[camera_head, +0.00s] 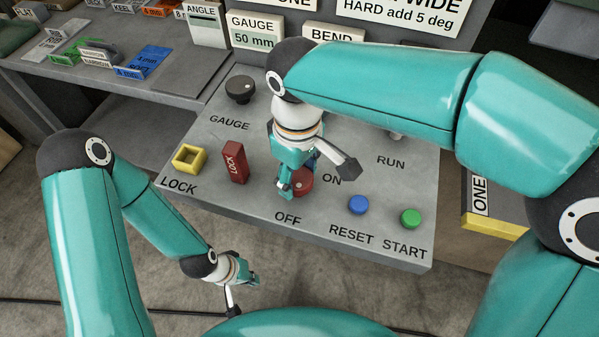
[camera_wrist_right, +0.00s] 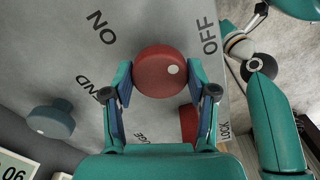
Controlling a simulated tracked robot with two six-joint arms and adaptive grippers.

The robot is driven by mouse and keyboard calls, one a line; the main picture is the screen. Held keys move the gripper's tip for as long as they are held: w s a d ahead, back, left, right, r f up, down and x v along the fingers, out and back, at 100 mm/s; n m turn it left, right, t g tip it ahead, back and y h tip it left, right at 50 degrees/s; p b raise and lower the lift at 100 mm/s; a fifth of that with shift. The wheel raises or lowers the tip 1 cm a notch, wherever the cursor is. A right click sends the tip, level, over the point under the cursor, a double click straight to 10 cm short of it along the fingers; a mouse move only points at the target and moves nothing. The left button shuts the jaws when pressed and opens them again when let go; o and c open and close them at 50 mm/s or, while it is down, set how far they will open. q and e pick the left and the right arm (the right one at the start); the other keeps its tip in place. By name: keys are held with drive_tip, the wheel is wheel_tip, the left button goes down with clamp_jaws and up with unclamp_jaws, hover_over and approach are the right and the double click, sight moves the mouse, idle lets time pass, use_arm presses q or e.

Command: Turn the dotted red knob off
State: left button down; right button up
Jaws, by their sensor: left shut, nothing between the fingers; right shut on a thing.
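The red knob (camera_head: 303,183) stands on the grey panel (camera_head: 250,205) between the ON and OFF labels. In the right wrist view the round red knob (camera_wrist_right: 158,72) shows a white dot off-centre, on the side toward the OFF lettering. My right gripper (camera_head: 294,186) reaches down over the knob and is shut on it. In the right wrist view its two fingers (camera_wrist_right: 160,82) touch opposite sides of the knob. My left gripper (camera_head: 254,282) is shut and empty, low in front of the panel's front edge and apart from the knob.
On the panel stand a dark GAUGE knob (camera_head: 240,90), a yellow square LOCK socket (camera_head: 189,158), a red LOCK block (camera_head: 236,162), a blue RESET button (camera_head: 358,204) and a green START button (camera_head: 410,217). My right arm hides the panel's upper middle.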

sight(298, 177)
drive_tip(key=m, duration=0.4)
drive_tip(key=shift+m, duration=0.4)
idle(0.4)
drive_tip(key=o, duration=1.1)
drive_tip(key=shift+o, duration=0.2)
wheel_tip(298, 177, up, 12)
drive_tip(key=shift+f, duration=0.1)
